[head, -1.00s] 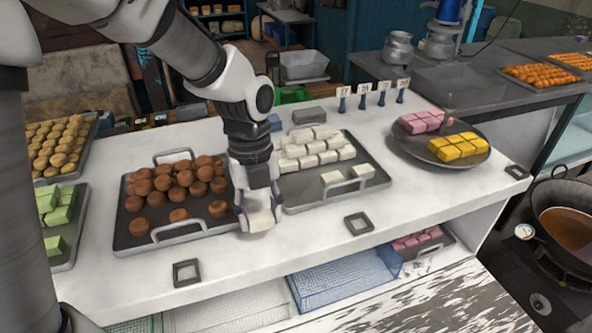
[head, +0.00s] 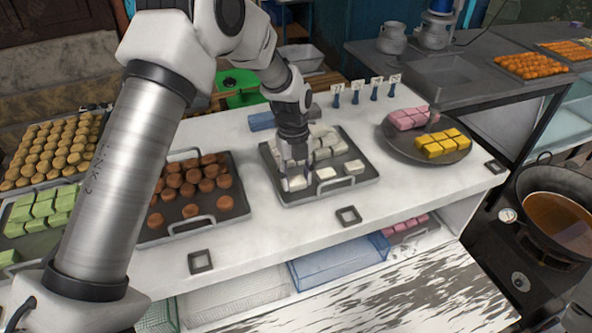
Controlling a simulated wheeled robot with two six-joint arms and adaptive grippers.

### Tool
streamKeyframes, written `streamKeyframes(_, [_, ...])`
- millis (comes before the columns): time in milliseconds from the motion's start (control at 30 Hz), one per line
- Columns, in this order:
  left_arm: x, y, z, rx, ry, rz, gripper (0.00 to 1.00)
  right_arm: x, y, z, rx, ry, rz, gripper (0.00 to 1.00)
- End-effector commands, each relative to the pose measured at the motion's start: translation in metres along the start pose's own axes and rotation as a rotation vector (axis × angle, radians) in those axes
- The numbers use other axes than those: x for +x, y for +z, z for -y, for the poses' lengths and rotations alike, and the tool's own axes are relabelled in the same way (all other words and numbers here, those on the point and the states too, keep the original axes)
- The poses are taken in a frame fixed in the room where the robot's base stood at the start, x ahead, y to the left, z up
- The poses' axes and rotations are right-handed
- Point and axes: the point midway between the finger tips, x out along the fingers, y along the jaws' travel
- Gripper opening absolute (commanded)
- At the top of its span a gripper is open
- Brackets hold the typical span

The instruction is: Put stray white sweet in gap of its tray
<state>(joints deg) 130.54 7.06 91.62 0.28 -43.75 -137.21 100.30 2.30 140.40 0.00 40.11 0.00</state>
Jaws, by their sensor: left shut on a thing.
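My left gripper (head: 296,180) points down over the left front part of the dark tray of white sweets (head: 337,194). It is shut on a white sweet (head: 295,184), held at or just above the tray; I cannot tell whether it touches. Two white sweets sit to its right in the front row: one close by (head: 326,173) and one further right (head: 354,167). More white sweets (head: 329,139) lie behind, partly hidden by my gripper and wrist. My right gripper is not in view.
A tray of brown round sweets (head: 205,222) stands to the left, with green sweets (head: 42,208) beyond it. A round plate (head: 463,155) of pink and yellow sweets is to the right. Small dark square frames (head: 348,216) lie along the counter front.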

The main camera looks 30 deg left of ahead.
Motion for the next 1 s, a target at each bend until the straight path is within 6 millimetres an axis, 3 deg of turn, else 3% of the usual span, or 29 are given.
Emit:
streamKeyframes(200, [0.004,0.000,0.000,-0.001,0.000,0.000,0.18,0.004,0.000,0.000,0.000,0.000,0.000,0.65])
streamKeyframes(233, [0.003,0.000,0.000,-0.001,0.000,0.000,0.57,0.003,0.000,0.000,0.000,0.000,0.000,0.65])
streamKeyframes(667, [-0.007,0.001,0.001,-0.001,-0.003,0.002,0.57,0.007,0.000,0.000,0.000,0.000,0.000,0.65])
streamKeyframes(767, [-0.025,0.001,0.001,-0.001,-0.006,0.004,0.57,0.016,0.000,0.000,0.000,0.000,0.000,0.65])
streamKeyframes(1000, [-0.086,0.001,0.001,0.000,-0.005,0.005,0.57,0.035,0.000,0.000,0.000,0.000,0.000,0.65])
